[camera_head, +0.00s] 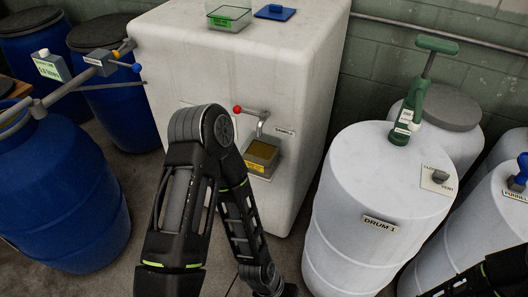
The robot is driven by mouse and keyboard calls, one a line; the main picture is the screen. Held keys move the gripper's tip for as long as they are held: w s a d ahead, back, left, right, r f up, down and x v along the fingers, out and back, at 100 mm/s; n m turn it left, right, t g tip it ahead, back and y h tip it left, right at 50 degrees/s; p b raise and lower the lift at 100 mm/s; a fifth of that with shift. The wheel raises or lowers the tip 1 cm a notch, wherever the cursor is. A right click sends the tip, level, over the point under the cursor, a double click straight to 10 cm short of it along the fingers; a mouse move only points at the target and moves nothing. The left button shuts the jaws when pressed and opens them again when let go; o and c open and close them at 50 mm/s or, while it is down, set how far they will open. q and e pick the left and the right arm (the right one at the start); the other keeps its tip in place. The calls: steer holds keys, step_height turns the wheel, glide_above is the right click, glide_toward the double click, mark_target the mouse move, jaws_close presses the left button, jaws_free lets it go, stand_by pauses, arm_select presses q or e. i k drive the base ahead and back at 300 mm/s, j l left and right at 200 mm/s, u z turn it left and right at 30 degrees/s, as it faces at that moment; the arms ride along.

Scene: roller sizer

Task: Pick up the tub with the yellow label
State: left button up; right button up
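The tub with the yellow label (261,156) is small and square, with yellowish-brown contents showing at its open top. It sits below a tap with a red knob (238,110) on the front of the large white tank (215,62). The yellow label faces forward on its lower front. One of my arms rises in the middle of the view, bends at the elbow and runs back down to the bottom edge, just left of and below the tub. Part of my other arm shows at the bottom right corner. Neither gripper's fingers show.
A clear tub with a green label (229,18) and a blue lid (274,12) lie on the tank. White Drum 1 (340,190) stands right, with a green hand pump (410,110) on top. Blue barrels (65,185) stand left. Some floor shows between.

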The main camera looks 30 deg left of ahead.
mark_target(261, 156)
steer(key=j+z, duration=0.4)
steer(key=j, duration=0.2)
steer(key=j+z, duration=0.4)
steer(key=j, duration=0.25)
steer(key=j+z, duration=0.4)
steer(key=j, duration=0.2)
